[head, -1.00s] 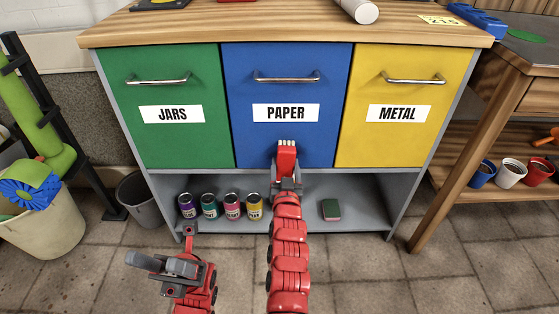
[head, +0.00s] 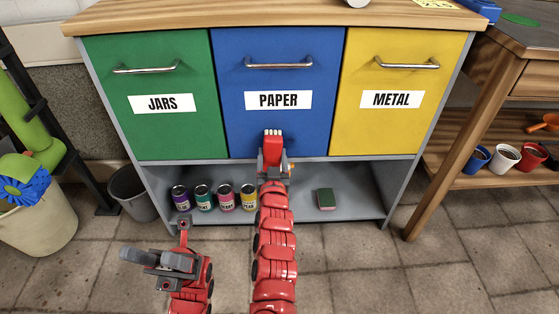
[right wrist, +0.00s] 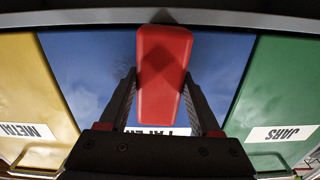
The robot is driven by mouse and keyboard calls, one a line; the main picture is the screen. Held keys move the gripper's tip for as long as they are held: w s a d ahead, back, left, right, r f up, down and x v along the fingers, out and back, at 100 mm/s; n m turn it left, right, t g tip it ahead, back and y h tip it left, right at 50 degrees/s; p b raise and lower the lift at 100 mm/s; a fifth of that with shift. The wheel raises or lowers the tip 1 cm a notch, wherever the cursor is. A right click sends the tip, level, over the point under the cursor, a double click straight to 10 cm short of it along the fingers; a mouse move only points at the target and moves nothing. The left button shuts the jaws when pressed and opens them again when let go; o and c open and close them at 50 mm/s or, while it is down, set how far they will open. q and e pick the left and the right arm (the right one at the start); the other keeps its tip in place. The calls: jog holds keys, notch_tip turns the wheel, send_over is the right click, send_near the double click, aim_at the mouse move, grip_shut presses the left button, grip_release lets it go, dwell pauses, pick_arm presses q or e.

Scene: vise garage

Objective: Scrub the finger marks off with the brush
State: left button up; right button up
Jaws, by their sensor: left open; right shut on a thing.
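The brush (head: 272,146) has a red body and pale bristles. My right gripper (head: 273,160) is shut on it and holds it in front of the lower part of the blue PAPER drawer (head: 240,130). In the right wrist view the red brush (right wrist: 163,75) sits between the two dark fingers (right wrist: 165,100). Whether the bristles touch the drawer cannot be told. A faint dark smudge (right wrist: 88,102) shows on the blue front in the right wrist view; no clear marks show in the head view. My left gripper (head: 160,258) is open and empty, low at the left.
The green JARS drawer (head: 150,135) and yellow METAL drawer (head: 385,130) flank the blue one. Several paint cans (head: 203,198) and a sponge (head: 326,199) sit on the shelf below. A bucket (head: 40,230) stands left, a wooden table (head: 450,165) right.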

jog(key=shift+w+r+p, duration=0.1)
jog(key=shift+r+p, duration=0.5)
jog(key=shift+r, duration=0.4)
jog(key=d+p, duration=0.4)
jog(key=shift+f+p, duration=0.1)
jog(key=shift+p, duration=0.2)
jog(key=shift+w, duration=0.1)
jog(key=shift+c, duration=0.8)
jog(key=shift+a+f+b, duration=0.3)
jog(key=shift+a+b, duration=0.2)
jog(key=shift+b, duration=0.05)
jog(key=shift+a+f+b, duration=0.2)
jog(key=shift+a+b, duration=0.9)
jog(key=shift+a, duration=0.1)
jog(key=shift+a+r, duration=0.15)
jog(key=shift+a, duration=0.1)
jog(key=shift+a+r, duration=0.2)
jog(key=shift+r, duration=0.1)
